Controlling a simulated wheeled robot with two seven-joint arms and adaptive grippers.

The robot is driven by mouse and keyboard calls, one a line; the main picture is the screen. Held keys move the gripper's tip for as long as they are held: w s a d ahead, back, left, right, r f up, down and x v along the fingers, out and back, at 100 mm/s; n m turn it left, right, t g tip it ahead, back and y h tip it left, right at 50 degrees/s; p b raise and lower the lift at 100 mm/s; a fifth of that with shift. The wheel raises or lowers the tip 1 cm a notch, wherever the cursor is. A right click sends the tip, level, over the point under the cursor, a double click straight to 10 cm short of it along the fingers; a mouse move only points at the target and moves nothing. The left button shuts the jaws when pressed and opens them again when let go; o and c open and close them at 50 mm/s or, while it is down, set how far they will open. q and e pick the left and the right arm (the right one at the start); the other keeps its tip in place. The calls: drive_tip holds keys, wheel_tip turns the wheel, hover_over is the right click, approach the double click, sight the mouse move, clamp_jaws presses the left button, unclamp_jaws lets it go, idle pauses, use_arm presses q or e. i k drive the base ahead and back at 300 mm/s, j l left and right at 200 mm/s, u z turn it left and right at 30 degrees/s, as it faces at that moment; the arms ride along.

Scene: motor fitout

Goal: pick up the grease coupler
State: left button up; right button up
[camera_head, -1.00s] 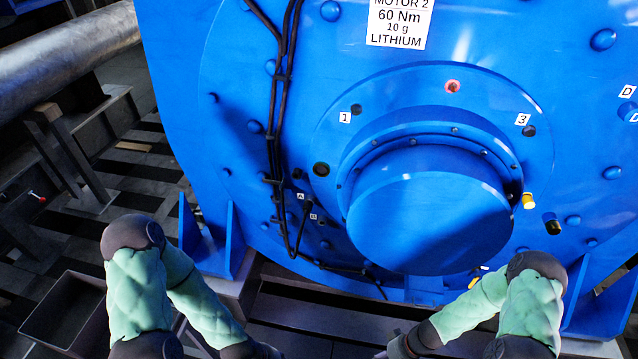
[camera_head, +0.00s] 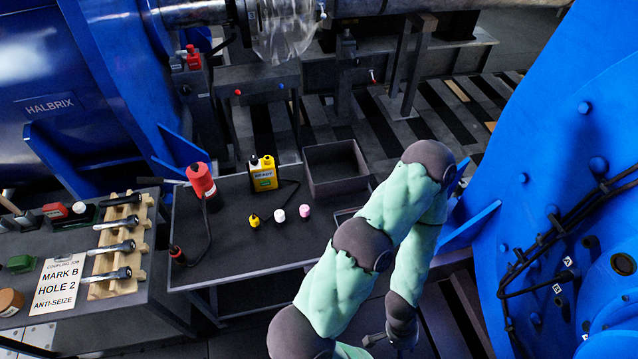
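A red cylinder (camera_head: 202,182) with a dark lower end stands on the dark grey table (camera_head: 255,215). A black hose runs from it to a small red-and-black end piece (camera_head: 177,254) at the table's left edge. This end piece looks like the grease coupler, but it is too small to be sure. My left arm rises from the bottom and bends back down on the right. My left gripper (camera_head: 374,340) is low in the picture, well right of the table's hose, and I see nothing held in it. Its fingers are too dark to read. My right gripper is not in view.
A yellow-and-black box (camera_head: 264,174), small yellow (camera_head: 254,220), white (camera_head: 279,215) and pink (camera_head: 305,210) pieces and an open grey bin (camera_head: 335,168) are on the table. Left, a bench holds bolts on a wooden rack (camera_head: 125,245) and a sign (camera_head: 57,287). A blue motor (camera_head: 560,150) stands right.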

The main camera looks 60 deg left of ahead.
sight(181, 258)
drive_tip(key=u, duration=3.6)
drive_tip(key=z, duration=4.45)
drive_tip(key=k+j+u, duration=0.1)
drive_tip(key=k+u, duration=0.2)
drive_tip(key=k, duration=0.9)
